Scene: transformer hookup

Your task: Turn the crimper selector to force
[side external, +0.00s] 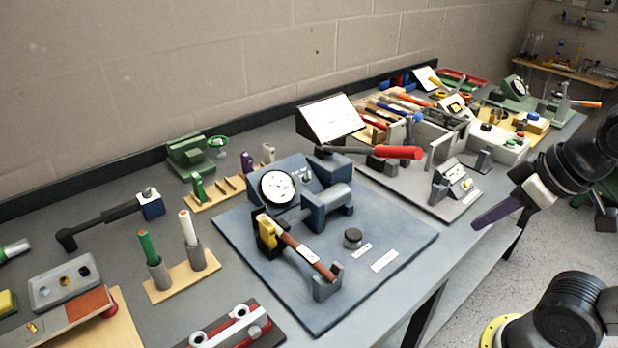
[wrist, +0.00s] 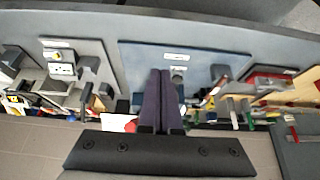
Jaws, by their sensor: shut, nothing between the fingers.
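My gripper (side external: 478,227) has long purple fingers and is shut and empty, raised off the table's right front edge. In the wrist view its fingers (wrist: 160,73) lie side by side, overlapping a blue board (wrist: 132,55). That board (side external: 405,240) carries a dial gauge (side external: 278,187), a blue cradle (side external: 328,206), and a yellow tool with a brown handle (side external: 303,255). A small dark round knob (side external: 352,238) stands on it beside white labels (side external: 384,261); it also shows in the wrist view (wrist: 178,74). I cannot tell for sure which part is the crimper selector; label text is unreadable.
A red-handled tool (side external: 400,153) lies behind the board. A grey device with small dials (side external: 453,182) stands to its right. Green and white handled tools (side external: 188,226) stand in holders at left. The board's front right part is mostly bare.

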